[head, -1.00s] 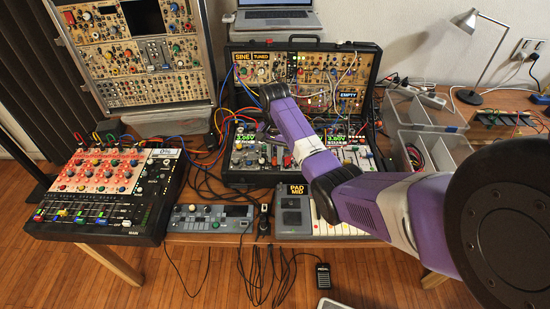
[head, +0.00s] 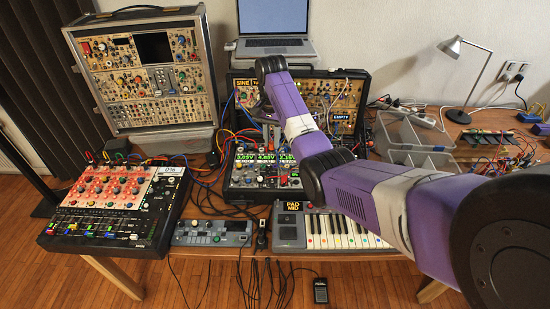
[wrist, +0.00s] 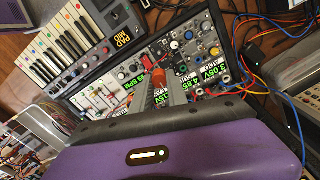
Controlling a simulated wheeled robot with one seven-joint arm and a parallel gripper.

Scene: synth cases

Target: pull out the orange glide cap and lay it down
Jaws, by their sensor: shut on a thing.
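The orange glide cap (wrist: 159,74) shows in the wrist view between my gripper's two grey fingers, over the modules of the open synth case (wrist: 226,60). My gripper (wrist: 161,88) is shut on it. I cannot tell whether the cap is clear of the panel.
A mixer (head: 118,208) stands at the left, and a small grey device (head: 212,233) and a keyboard (head: 340,231) are at the front. Patch cables (head: 216,150) crowd the case's left side. Clear plastic trays (head: 412,135) stand at the right. A laptop (head: 274,45) is behind.

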